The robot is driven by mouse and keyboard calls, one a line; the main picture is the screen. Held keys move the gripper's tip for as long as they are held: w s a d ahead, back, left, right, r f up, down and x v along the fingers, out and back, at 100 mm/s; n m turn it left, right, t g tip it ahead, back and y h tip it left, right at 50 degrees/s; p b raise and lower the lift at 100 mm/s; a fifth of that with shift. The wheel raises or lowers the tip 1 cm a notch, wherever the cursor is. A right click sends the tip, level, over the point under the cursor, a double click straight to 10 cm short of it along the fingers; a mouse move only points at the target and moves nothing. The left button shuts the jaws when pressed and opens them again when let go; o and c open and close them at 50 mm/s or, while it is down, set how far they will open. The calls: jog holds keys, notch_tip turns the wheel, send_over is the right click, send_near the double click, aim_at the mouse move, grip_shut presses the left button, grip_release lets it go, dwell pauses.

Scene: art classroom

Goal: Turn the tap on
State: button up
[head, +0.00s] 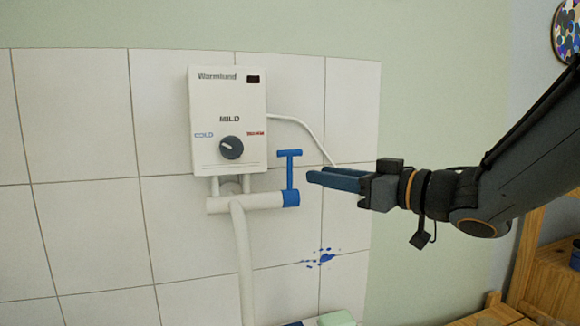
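The tap is a white horizontal pipe (240,202) on the tiled wall, below a white water heater. Its blue T-shaped handle (290,172) stands upright from a blue collar at the pipe's right end. My gripper (312,177) comes in from the right, with its blue fingers pointing left towards the handle. The fingers lie close together with no gap showing, and nothing is seen between them. The tips appear just right of the handle's stem, below its crossbar, and look apart from it. The depth between them is hard to judge.
The heater (228,95) has a dark dial (231,147), and a white cable runs right from it. A white hose (243,265) hangs from the pipe. Blue paint splashes (322,257) mark the tiles. Wooden furniture (553,285) stands at lower right. A green item (337,318) shows at the bottom edge.

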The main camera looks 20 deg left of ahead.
aim_at(290, 189)
jog(key=shift+n+g+y, duration=0.3)
jog(key=shift+n+g, duration=0.1)
jog(key=shift+g, duration=0.1)
jog(key=x, duration=0.2)
jog(key=s+p+x, duration=0.1)
jog(key=x, duration=0.5)
jog(key=shift+s+a+r, duration=0.3)
jog(key=shift+a+r, duration=0.1)
grip_shut()
